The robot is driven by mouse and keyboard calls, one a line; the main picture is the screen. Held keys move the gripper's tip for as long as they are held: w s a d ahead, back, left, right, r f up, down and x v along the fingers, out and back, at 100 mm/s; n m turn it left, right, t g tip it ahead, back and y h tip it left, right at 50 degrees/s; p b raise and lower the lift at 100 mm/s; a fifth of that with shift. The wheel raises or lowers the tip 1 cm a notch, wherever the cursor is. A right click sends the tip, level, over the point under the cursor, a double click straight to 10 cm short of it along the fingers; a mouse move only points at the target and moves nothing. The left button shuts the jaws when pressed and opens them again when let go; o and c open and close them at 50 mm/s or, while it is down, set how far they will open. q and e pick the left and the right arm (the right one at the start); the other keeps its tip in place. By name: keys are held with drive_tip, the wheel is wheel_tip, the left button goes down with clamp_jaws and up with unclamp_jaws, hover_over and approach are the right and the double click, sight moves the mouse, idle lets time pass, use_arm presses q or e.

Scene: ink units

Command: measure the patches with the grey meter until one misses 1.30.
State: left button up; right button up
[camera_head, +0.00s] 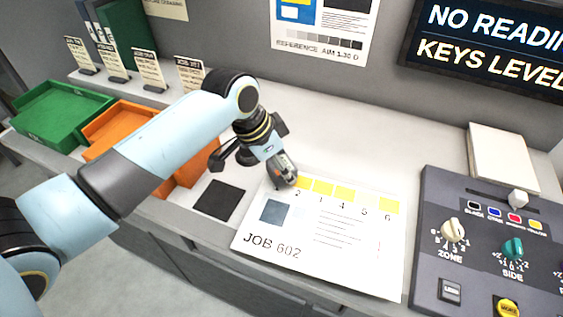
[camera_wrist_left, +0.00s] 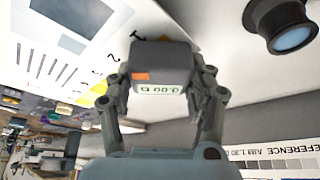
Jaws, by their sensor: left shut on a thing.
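My left gripper (camera_head: 268,152) is shut on the grey meter (camera_head: 286,170), over the upper left corner of the JOB 602 sheet (camera_head: 315,267). In the left wrist view the meter (camera_wrist_left: 160,66) sits between both fingers; its small display reads 0.00 upside down. Yellow patches (camera_head: 345,192) run along the sheet's top edge, with numbers 2 to 6 readable below them. The first patch is hidden by the meter and gripper. I cannot tell whether the meter touches the paper. My right gripper is in neither view.
A dark square pad (camera_head: 218,200) lies left of the sheet. Green (camera_head: 62,112) and orange (camera_head: 112,122) trays stand further left. The console (camera_head: 480,265) with knobs is at right. The wall screen (camera_head: 490,48) shows "NO READIN" and "KEYS LEVEL", cut off.

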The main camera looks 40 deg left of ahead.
use_arm(q)
drive_tip(key=shift+p, duration=0.3)
idle(0.4)
drive_tip(key=shift+f, duration=0.25)
idle(0.8)
drive_tip(key=shift+r+p, duration=0.5)
drive_tip(key=shift+r, duration=1)
idle(0.8)
